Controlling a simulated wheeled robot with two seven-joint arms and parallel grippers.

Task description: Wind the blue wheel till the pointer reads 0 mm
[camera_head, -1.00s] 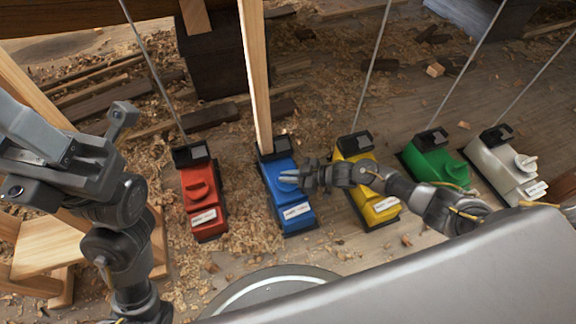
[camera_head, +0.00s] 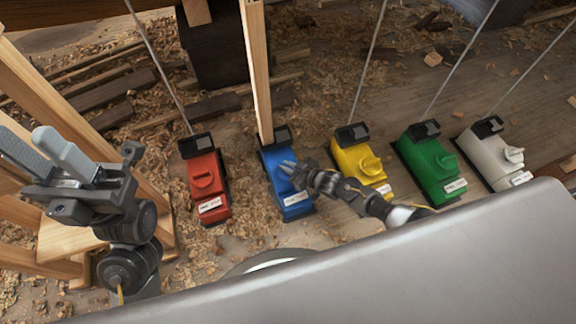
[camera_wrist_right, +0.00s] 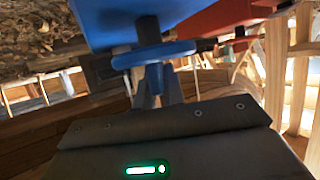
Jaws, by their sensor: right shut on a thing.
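The blue box (camera_head: 276,164) stands on the floor between a red and a yellow one, with a black block (camera_head: 274,139) at its far end and a white label at its near end. No pointer reading can be made out. In the right wrist view the blue wheel (camera_wrist_right: 153,54) is a flat disc on a shaft below the blue body. My right gripper (camera_head: 289,168) is at the blue box, its fingers (camera_wrist_right: 156,88) shut on the wheel's central grip. My left gripper (camera_head: 24,136) is empty, fingers apart, at the left, away from the boxes.
Similar red (camera_head: 206,178), yellow (camera_head: 357,160), green (camera_head: 430,163) and white (camera_head: 492,158) boxes stand in the row, each with a rod rising from it. A wooden post (camera_head: 256,70) rises behind the blue box. A wooden frame (camera_head: 75,238) stands by my left arm. Shavings cover the floor.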

